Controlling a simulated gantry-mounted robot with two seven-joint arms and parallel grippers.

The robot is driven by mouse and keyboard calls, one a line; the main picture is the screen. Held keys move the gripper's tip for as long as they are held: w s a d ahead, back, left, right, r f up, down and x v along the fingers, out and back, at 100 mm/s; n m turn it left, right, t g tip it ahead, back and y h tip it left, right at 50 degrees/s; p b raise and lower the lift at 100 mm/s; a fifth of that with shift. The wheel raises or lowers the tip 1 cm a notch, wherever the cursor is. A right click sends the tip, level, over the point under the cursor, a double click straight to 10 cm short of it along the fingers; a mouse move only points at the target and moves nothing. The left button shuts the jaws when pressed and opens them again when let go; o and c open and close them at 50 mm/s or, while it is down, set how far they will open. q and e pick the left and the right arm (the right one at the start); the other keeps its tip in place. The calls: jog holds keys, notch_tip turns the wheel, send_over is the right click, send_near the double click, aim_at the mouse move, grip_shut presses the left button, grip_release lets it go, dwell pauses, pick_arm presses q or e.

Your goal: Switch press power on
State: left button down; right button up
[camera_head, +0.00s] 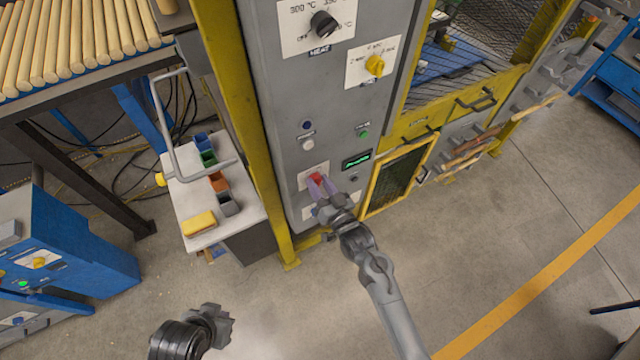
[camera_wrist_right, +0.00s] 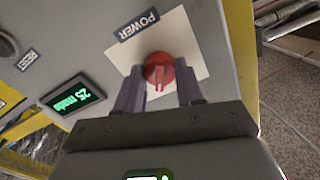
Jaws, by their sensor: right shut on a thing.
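The red power knob (camera_wrist_right: 158,68) sits on a pale plate (camera_wrist_right: 190,40) under the label POWER (camera_wrist_right: 138,25) on the grey press panel. In the head view the red knob (camera_head: 316,178) shows low on the panel, partly covered by my right gripper (camera_head: 322,187). In the right wrist view the right gripper's two fingers (camera_wrist_right: 158,92) are on either side of the knob, shut on it. My left gripper (camera_head: 215,322) is at the bottom of the head view, apart from the panel; its fingers are not clear.
A green-lit display (camera_wrist_right: 73,102) is beside the knob plate. Above are a black heat knob (camera_head: 323,24) and a yellow selector (camera_head: 375,66). A yellow post (camera_head: 240,110) and a white side table (camera_head: 185,231) with small bins stand left. The floor in front is clear.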

jog(key=o, duration=1)
jog(key=shift+o, duration=0.2)
jog(key=shift+s, duration=0.1)
jog(key=p+v, duration=0.1)
jog(key=v, duration=0.9)
jog(key=shift+s+d, duration=0.15)
jog(key=shift+s, duration=0.2)
